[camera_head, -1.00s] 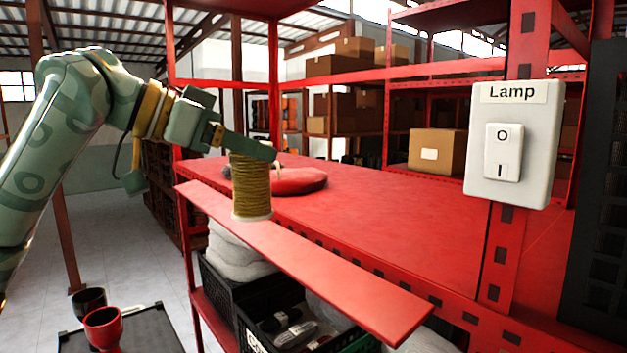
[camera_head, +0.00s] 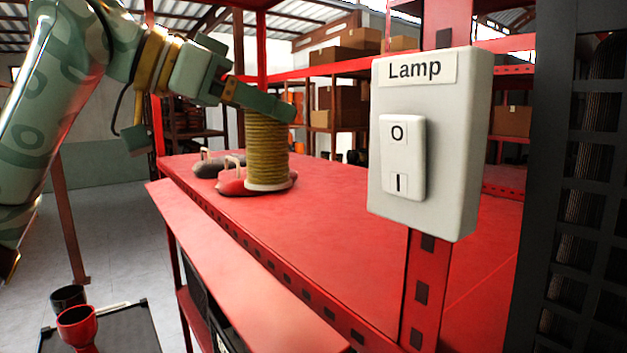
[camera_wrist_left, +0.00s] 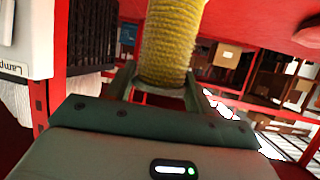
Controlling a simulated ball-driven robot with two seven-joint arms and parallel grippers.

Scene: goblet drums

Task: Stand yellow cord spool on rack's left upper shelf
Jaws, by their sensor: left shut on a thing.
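The yellow cord spool (camera_head: 266,150) is upright in my left gripper (camera_head: 262,108), which is shut on its upper part. In the head view the spool's pale lower flange appears over the red upper shelf (camera_head: 330,230), in front of a red padded object; I cannot tell whether it touches the shelf. In the left wrist view the cord winding (camera_wrist_left: 168,40) stands between the two fingers (camera_wrist_left: 160,88). The gripper hides the spool's top. My right gripper is not in view.
A red handled bag (camera_head: 232,185) and a dark one (camera_head: 208,166) lie on the shelf by the spool. A white Lamp switch (camera_head: 425,140) is on the rack's post at right. A narrow red ledge (camera_head: 225,260) runs along the shelf's front. The shelf's middle is clear.

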